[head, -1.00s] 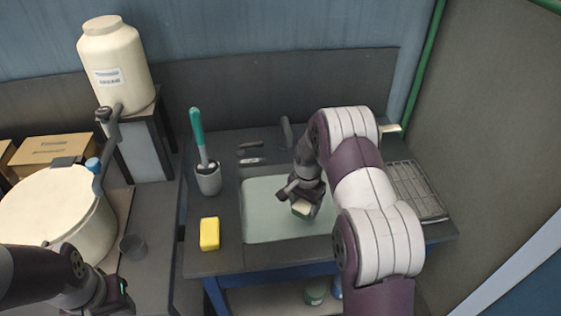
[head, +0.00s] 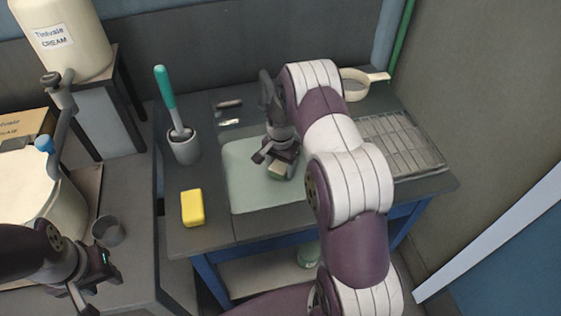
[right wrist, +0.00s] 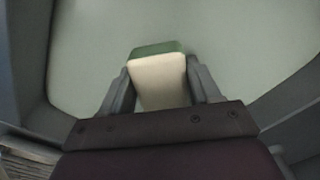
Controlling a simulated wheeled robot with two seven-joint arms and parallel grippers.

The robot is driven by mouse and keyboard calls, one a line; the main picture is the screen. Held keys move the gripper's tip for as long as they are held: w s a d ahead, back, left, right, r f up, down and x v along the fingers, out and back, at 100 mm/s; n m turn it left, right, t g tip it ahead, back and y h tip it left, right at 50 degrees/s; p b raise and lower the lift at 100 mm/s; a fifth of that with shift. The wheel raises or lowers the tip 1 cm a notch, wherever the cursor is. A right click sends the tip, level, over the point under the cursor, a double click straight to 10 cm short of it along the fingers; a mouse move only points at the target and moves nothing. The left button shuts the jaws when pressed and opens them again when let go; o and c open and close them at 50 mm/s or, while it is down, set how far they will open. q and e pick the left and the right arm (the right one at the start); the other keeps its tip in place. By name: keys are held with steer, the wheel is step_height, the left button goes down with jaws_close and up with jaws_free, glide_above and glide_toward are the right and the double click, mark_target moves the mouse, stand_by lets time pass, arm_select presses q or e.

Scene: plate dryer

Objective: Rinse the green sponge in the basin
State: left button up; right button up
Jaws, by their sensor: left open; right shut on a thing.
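The green sponge (right wrist: 155,48) is a block with a green layer and a pale cream layer. My right gripper (right wrist: 160,82) is shut on it in the right wrist view. In the head view the sponge (head: 279,170) shows beneath my right gripper (head: 277,160), over the pale green basin (head: 240,192). I cannot tell whether the sponge touches the basin floor. My left gripper (head: 100,285) is open and empty at the lower left, near a small grey cup (head: 108,231).
A yellow sponge (head: 192,207) lies left of the basin. A holder (head: 183,147) with a teal-handled brush (head: 166,90) stands behind it. A wire rack (head: 402,142) and a pale strainer (head: 355,84) are on the right. A large white pot (head: 60,205) stands at the left.

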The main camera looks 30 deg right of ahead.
step_height(320, 180, down, 5)
steer(key=b, duration=0.2)
steer(key=shift+b, duration=0.35)
steer(key=shift+f+b, duration=0.4)
steer(key=shift+f, duration=0.25)
steer(key=shift+w+f, duration=0.1)
steer(key=shift+w, duration=0.05)
